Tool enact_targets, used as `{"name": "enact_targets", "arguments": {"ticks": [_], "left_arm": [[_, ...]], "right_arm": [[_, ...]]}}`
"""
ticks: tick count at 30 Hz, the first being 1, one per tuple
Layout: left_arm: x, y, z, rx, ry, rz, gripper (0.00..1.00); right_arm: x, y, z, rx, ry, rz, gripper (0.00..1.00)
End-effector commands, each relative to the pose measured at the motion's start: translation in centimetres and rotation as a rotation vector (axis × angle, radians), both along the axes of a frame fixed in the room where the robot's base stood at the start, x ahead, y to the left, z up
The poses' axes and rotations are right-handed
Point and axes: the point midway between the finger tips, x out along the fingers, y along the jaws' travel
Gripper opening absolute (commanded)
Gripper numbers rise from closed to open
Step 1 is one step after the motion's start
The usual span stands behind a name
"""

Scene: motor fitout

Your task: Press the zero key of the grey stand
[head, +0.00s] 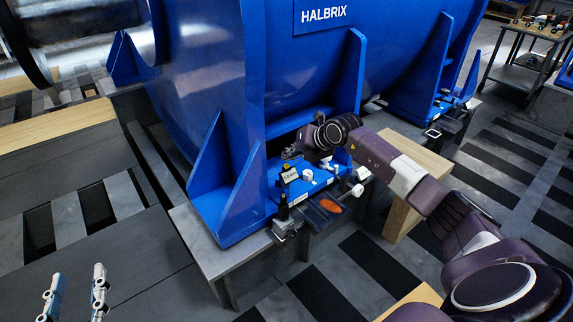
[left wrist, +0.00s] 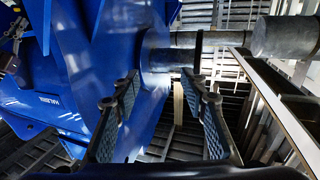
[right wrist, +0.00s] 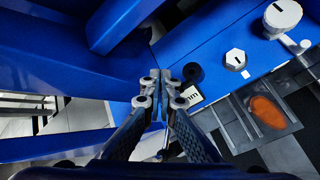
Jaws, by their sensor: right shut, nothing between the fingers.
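My right gripper (head: 290,154) is shut and empty, low over the blue motor foot. In the right wrist view its fingertips (right wrist: 160,76) meet beside a black round part and a white label (right wrist: 191,94) marked "mm", partly covered by a finger. In the head view a small grey stand (head: 284,229) with a dark post stands at the front edge of the foot, near white labels (head: 298,199). Its zero key is too small to make out. My left gripper (head: 76,290) is open and empty at the lower left, far from the stand; it shows in the left wrist view (left wrist: 160,88).
The big blue HALBRIX motor (head: 325,55) rises just behind my right gripper. A bolt head (right wrist: 236,59), a white knob (right wrist: 283,15) and a grey tray with an orange patch (right wrist: 266,112) lie close by. A similar device (head: 432,133) sits at the farther foot.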

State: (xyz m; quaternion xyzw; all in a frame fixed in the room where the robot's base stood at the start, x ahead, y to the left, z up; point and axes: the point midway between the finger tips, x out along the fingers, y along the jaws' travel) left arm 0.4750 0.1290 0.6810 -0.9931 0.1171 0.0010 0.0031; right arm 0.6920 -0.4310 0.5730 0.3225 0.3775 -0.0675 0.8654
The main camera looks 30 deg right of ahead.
Motion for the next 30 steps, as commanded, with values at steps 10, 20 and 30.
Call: {"name": "enact_targets", "arguments": {"ticks": [10, 20, 30], "left_arm": [[-0.4, 0.6, -2.9, 0.034, 0.142, 0.011, 0.4], [-1.4, 1.2, -6.0, 0.069, 0.284, 0.02, 0.4], [-3.0, 2.0, -9.0, 0.104, 0.43, 0.03, 0.4]], "right_arm": [[0.0, 0.0, 0.9, 0.0, 0.0, 0.0, 0.0], [0.0, 0.0, 1.6, 0.0, 0.0, 0.0, 0.0], [0.0, 0.0, 2.3, 0.0, 0.0, 0.0, 0.0]]}}
